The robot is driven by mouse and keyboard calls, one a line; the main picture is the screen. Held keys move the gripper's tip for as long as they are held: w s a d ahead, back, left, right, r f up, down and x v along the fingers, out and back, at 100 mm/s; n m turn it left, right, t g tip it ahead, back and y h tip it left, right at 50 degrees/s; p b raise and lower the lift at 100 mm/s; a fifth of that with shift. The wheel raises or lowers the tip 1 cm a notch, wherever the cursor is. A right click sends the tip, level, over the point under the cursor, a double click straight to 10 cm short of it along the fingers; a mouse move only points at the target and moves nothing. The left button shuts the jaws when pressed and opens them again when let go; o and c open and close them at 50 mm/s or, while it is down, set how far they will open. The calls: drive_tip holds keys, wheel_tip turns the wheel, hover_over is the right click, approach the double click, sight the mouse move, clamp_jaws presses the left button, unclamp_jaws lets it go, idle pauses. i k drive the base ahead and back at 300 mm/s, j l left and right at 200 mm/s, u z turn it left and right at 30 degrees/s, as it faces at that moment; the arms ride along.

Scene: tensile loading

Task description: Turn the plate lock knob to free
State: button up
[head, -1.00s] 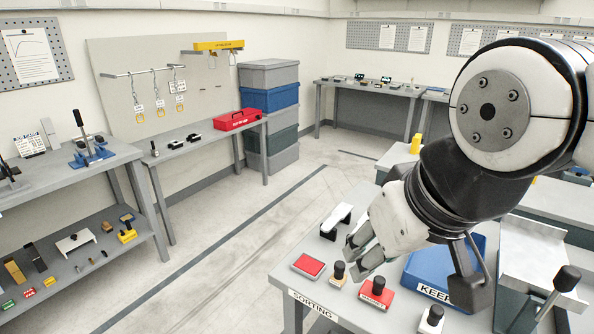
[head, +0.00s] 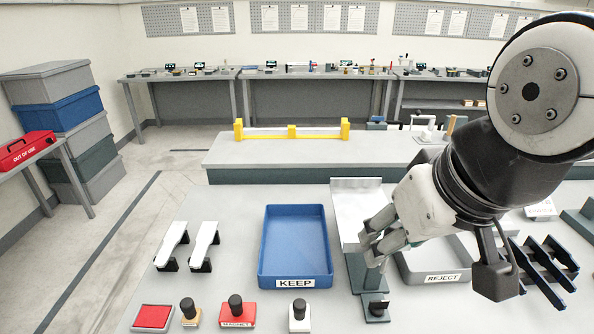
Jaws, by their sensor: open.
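My gripper (head: 368,238) is open in the head view, with its fingers pointing down and left over the sorting table. I cannot see anything between its fingers. Below it stands a dark green fixture (head: 356,272) with a short post, partly hidden by the fingers. A small dark knob-like part (head: 377,306) sits at the fixture's near end. I cannot tell whether this is the plate lock knob, and no lock or free marking is readable. My gripper appears above the fixture; contact cannot be told.
A blue KEEP tray (head: 294,283) is left of the fixture and a grey REJECT tray (head: 434,279) is right. Several stamps, including a red one (head: 236,314), and a red pad (head: 153,317) line the front. A dark rack (head: 545,262) stands at the right.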

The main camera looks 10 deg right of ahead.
sight(377, 307)
drive_tip(key=l+z, duration=0.2)
drive_tip(key=l, duration=0.2)
drive_tip(key=l+u, duration=0.2)
drive_tip(key=l, duration=0.2)
drive_tip(key=k+j+z, duration=0.1)
drive_tip(key=j+z, duration=0.3)
drive_tip(key=j, duration=0.45)
drive_tip(key=k+j, duration=0.15)
drive_tip(key=j, duration=0.25)
drive_tip(key=k+j, duration=0.1)
drive_tip(key=j, duration=0.25)
drive_tip(key=k+j, duration=0.15)
drive_tip(key=j, duration=0.25)
drive_tip(key=i+z, duration=0.05)
